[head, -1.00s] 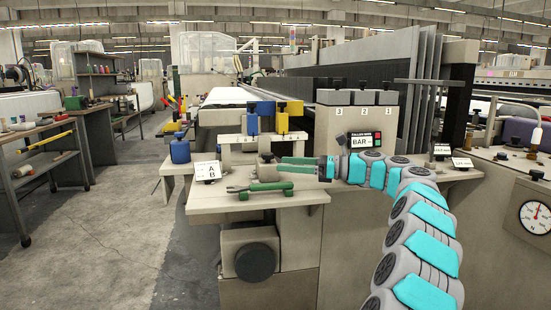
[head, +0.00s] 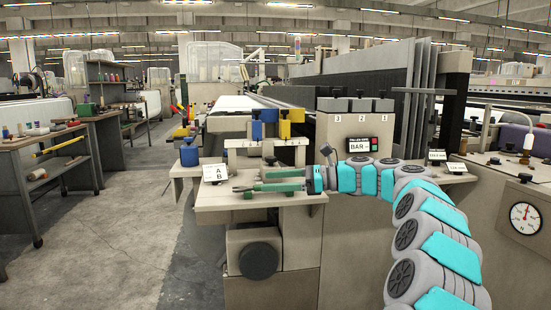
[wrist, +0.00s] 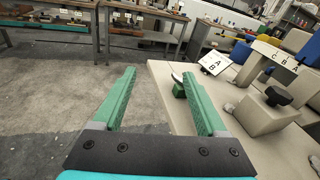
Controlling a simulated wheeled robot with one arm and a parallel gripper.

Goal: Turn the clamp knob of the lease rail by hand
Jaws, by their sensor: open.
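A dark knob sits on a beige block (wrist: 262,116) on the machine's front shelf. I take this knob (wrist: 278,96) as the clamp knob; it also shows, small, in the head view (head: 270,160). My gripper (wrist: 159,73) has two green fingers spread apart with nothing between them. In the head view my gripper (head: 257,181) reaches left over the shelf, in front of the block. In the wrist view the knob is to the right of the right finger, clear of it. A green-handled tool (wrist: 179,88) lies on the shelf, partly hidden by the right finger.
An A/B sign (head: 215,173) stands at the shelf's left end. Blue and yellow blocks (head: 284,129) stand behind on a small lettered rail (wrist: 272,52). A large black handwheel (head: 259,261) is below the shelf (head: 225,207). The floor to the left is free.

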